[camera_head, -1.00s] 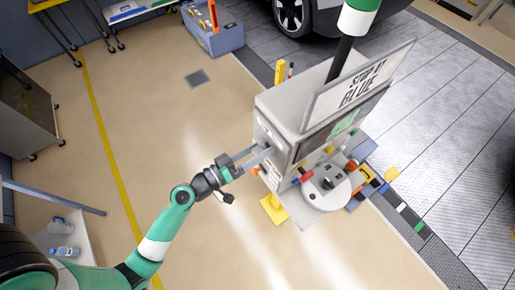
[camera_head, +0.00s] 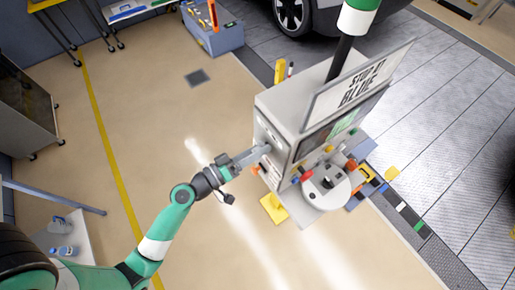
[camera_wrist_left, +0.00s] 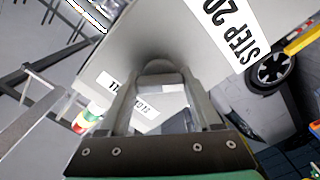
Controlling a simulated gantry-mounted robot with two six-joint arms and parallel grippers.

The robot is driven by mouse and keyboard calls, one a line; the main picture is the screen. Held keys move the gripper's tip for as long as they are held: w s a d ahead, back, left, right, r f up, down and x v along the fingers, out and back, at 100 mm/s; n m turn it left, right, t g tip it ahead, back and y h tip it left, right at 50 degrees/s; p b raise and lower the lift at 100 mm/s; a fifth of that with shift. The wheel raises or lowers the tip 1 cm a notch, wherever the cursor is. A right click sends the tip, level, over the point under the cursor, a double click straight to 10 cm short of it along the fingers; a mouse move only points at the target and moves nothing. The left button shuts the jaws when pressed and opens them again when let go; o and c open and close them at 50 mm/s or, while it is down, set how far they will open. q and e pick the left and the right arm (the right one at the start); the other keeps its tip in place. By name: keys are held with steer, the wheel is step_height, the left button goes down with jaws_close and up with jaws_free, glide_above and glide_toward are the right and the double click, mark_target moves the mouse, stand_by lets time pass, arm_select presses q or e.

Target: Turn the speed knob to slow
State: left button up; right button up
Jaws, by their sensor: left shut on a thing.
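The grey machine (camera_head: 290,105) stands in the middle of the head view, with controls on its left side panel. My left gripper (camera_head: 264,149) reaches that panel from the left, its fingers close together. In the left wrist view, the fingertips (camera_wrist_left: 159,82) are shut on a rounded grey knob (camera_wrist_left: 158,67) standing out from the panel. White labels with dark print lie beside and below it, such as a label (camera_wrist_left: 145,108) between the fingers. They are tilted and partly covered, so the knob's setting cannot be read. My right gripper is not in view.
A sign (camera_head: 360,85) reading "STOP AT BLUE" tops the machine. A round white platform (camera_head: 318,200) projects from its front. A yellow block (camera_head: 273,208) lies on the floor by it. A blue-grey bin (camera_head: 215,38) and a car stand behind.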

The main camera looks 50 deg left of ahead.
arm_select(q)
steer(key=n, duration=0.4)
steer(key=shift+p, duration=0.3)
steer(key=n+p, duration=0.1)
steer(key=n, duration=0.3)
steer(key=shift+n, duration=0.3)
steer(key=n+p, duration=0.1)
steer(key=n, duration=0.2)
steer(key=shift+r+n, duration=0.1)
steer(key=shift+n, duration=0.2)
steer(key=shift+n+p, duration=0.65)
steer(key=shift+n, duration=1.65)
steer(key=o, duration=1.4)
